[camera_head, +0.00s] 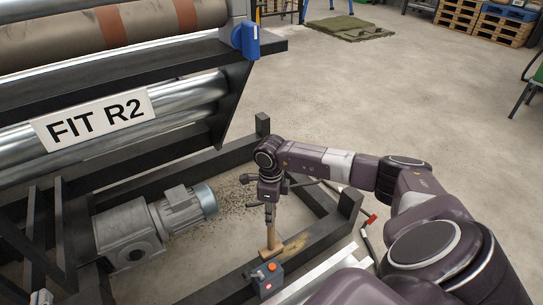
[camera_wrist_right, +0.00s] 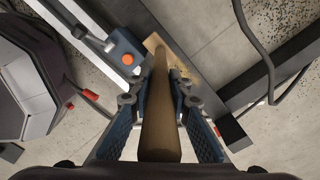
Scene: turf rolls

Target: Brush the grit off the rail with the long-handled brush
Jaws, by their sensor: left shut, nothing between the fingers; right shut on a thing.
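My right gripper (camera_head: 270,208) is shut around the wooden handle (camera_head: 271,232) of the long-handled brush. The handle points down, and in the right wrist view the handle (camera_wrist_right: 160,120) runs between the two fingers (camera_wrist_right: 160,100). The tan brush head (camera_head: 293,245) is low at the dark front rail (camera_head: 325,229), and it also shows beyond the handle in the wrist view (camera_wrist_right: 153,43). I cannot tell whether the bristles touch the rail. Dark grit (camera_head: 235,200) is scattered inside the frame beside the motor. Grit on the rail itself is too small to tell. My left gripper is not in view.
A control box with an orange button (camera_head: 267,278) sits at the front rail, close to the brush. A grey motor (camera_head: 160,222) stands left of the brush. The machine's rollers and "FIT R2" sign (camera_head: 97,118) are above left. Open concrete floor lies behind.

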